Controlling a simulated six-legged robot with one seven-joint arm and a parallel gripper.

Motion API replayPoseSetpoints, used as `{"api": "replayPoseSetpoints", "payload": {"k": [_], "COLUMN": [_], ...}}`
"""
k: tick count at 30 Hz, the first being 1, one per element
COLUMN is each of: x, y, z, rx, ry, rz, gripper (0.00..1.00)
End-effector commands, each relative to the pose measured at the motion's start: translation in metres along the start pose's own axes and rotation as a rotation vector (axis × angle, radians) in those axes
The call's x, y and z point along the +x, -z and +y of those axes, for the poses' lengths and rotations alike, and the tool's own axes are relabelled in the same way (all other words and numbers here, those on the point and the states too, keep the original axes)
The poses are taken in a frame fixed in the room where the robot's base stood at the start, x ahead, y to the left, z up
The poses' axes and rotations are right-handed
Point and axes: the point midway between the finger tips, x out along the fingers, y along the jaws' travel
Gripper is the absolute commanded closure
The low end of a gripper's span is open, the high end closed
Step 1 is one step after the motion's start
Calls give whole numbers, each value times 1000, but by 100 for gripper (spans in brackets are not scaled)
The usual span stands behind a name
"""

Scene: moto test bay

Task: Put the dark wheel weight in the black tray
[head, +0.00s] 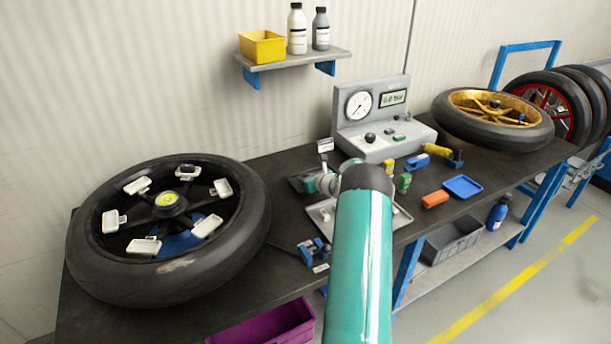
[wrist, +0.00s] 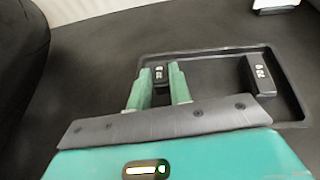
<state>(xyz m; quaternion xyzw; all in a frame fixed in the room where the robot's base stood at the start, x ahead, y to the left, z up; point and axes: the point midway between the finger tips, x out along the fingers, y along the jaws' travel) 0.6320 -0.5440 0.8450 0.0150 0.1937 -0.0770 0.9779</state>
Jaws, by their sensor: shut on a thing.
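My gripper (wrist: 160,80) shows in the wrist view, its two pale green fingers shut on a small dark wheel weight (wrist: 160,72) with a pale printed mark. The black tray (wrist: 215,56) lies below and to the right, with the held weight over its left part. I cannot tell whether the weight touches the tray floor. A second dark block (wrist: 261,74) with a similar mark is at the tray's right side. In the head view my arm hides most of the gripper and tray; a dark edge of the tray (head: 296,183) shows left of the wrist.
A large tyre and wheel (head: 240,250) lies on the left of the dark bench. A silver tray (head: 325,222), a blue tray (head: 462,186) and an orange block (head: 434,200) are nearby. A purple bin (head: 265,325) is below the front edge.

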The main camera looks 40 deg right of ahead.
Motion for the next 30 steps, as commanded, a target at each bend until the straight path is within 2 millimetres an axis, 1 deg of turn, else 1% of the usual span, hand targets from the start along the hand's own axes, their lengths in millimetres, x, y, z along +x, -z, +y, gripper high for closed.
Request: {"api": "replayPoseSetpoints", "payload": {"k": [14, 15, 17, 18, 26, 30], "x": [0, 0, 0, 0, 0, -2], "y": [1, 1, 1, 0, 0, -4], "z": [0, 0, 0, 0, 0, 0], "rx": [0, 0, 0, 0, 0, 0], "ry": [0, 0, 0, 0, 0, 1], "rz": [-1, -1, -1, -1, 0, -1], "gripper": [100, 74, 62, 54, 54, 54]}}
